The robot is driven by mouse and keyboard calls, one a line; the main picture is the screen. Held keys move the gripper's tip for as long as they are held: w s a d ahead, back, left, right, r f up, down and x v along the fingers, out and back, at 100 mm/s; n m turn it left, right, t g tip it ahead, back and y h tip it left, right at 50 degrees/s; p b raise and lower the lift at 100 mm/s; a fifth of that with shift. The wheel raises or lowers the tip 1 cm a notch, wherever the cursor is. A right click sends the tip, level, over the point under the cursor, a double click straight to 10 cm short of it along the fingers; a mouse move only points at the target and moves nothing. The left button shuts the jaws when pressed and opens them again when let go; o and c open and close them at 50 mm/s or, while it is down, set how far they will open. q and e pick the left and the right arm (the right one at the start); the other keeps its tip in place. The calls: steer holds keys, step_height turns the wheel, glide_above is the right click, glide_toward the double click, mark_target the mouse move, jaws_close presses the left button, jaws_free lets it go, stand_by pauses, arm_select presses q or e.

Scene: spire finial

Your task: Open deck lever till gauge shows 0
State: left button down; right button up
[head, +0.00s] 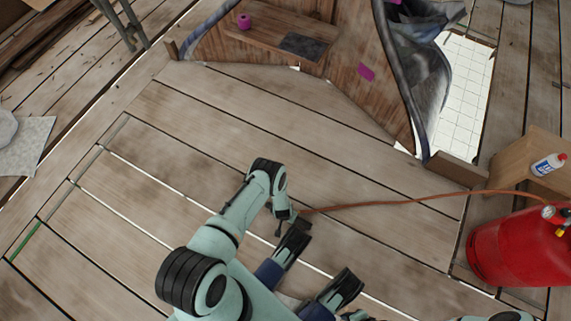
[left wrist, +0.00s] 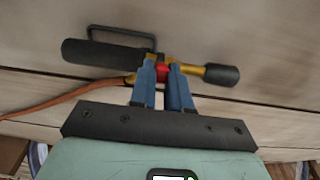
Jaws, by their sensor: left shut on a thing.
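A torch-like tool with a black grip (left wrist: 105,54), a brass body, a red middle part and a black end (left wrist: 221,75) lies at the deck boards. A thin dark loop (left wrist: 122,32) stands beside the grip; I cannot tell if it is the lever. My left gripper (left wrist: 167,72) is shut on the tool around the red part; in the head view it (head: 287,216) is small and partly covered. My right gripper (head: 319,265) is open and empty, nearer the camera. A red tank (head: 520,250) at right carries a small pale round part (head: 548,211), perhaps the gauge; its reading is illegible.
An orange-brown hose (head: 400,201) runs across the deck from the tool to the tank. A wooden box (head: 530,170) with a white bottle (head: 548,164) stands behind the tank. The wooden spire (head: 330,60) rises at the back, beside an opening over white tiles (head: 462,95).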

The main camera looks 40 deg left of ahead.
arm_select(q)
steer(key=shift+w+r+g, duration=0.1)
steer(key=shift+w+g, duration=0.45)
steer(key=shift+g, duration=0.05)
steer(key=shift+w+a+g+h, duration=0.1)
steer(key=shift+w+g+h, duration=0.1)
steer(key=shift+g, duration=0.45)
steer(key=shift+w+a+g+h, duration=0.1)
steer(key=shift+w+g+h, duration=0.1)
steer(key=shift+g, duration=0.45)
arm_select(e)
steer(key=shift+s, duration=0.15)
arm_select(q)
steer(key=c, duration=1.2)
jaws_free()
steer(key=shift+o, duration=0.2)
step_height(320, 180, up, 13)
steer(key=w+p, duration=0.3)
steer(key=p, duration=0.1)
steer(key=shift+a+p, duration=0.35)
steer(key=shift+p, duration=0.05)
arm_select(e)
steer(key=w+a+r+t, duration=0.1)
steer(key=w+r+t, duration=0.2)
steer(key=w+r, duration=0.3)
steer(key=w, duration=0.3)
steer(key=shift+w+n, duration=0.2)
steer(key=shift+n, duration=0.1)
